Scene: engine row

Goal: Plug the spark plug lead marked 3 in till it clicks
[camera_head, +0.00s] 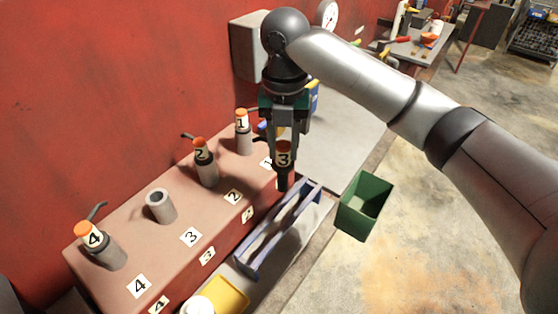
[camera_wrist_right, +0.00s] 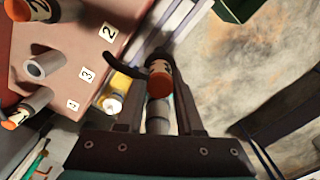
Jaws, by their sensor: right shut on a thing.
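The lead marked 3 (camera_head: 283,157) is a dark boot with an orange and white numbered band. My right gripper (camera_head: 284,140) is shut on it and holds it hanging over the front right of the engine block (camera_head: 130,228), near label 1. In the right wrist view the lead (camera_wrist_right: 159,78) sits between the fingers (camera_wrist_right: 158,95). The bare grey tube behind label 3 (camera_head: 160,206) stands open, apart from the lead; it also shows in the wrist view (camera_wrist_right: 46,66). Leads 4 (camera_head: 100,243), 2 (camera_head: 204,160) and 1 (camera_head: 243,130) sit on their tubes. My left gripper is out of view.
A blue-grey rack (camera_head: 270,238) stands along the block's front. A yellow box (camera_head: 228,293) with a white round thing is at the bottom. A green bin (camera_head: 363,205) is to the right. A red wall (camera_head: 100,90) rises behind the block.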

